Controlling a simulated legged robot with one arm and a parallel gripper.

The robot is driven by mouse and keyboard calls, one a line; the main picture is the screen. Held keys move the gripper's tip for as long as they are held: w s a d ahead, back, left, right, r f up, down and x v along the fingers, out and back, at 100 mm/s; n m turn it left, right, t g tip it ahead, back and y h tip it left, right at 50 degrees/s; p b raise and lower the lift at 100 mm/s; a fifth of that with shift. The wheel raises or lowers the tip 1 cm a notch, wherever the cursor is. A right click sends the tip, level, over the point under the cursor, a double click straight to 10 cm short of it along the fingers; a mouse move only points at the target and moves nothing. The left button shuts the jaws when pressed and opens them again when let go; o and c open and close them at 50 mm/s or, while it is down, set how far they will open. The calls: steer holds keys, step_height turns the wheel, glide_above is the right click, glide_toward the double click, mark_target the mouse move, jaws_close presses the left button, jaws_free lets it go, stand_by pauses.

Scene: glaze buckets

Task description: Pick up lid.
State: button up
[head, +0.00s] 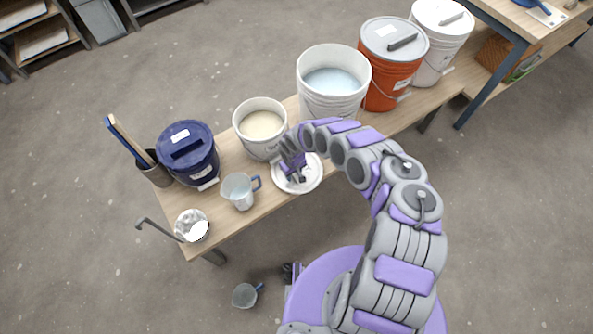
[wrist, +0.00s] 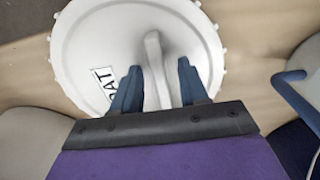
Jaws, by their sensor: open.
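A round white lid (head: 313,178) with a notched rim lies on the bench near its front edge, in front of an open cream-filled bucket (head: 260,124). In the wrist view the lid (wrist: 88,45) shows a raised white bar handle (wrist: 154,48) and a partly hidden label. My gripper (head: 294,174) is over the lid. It is open, and in the wrist view its two dark blue fingers (wrist: 160,66) stand on either side of the handle's near end. I cannot tell whether they touch the lid.
A clear jug (head: 238,191) with a blue handle and a lidded dark blue bucket (head: 188,155) stand left of the lid. An open white bucket (head: 334,108) and a lidded orange bucket (head: 390,82) stand behind right. A ladle (head: 192,226) lies at the bench's left end.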

steer(key=shift+f, duration=0.1)
steer(key=shift+c, duration=0.2)
jaws_close()
stand_by(0.5)
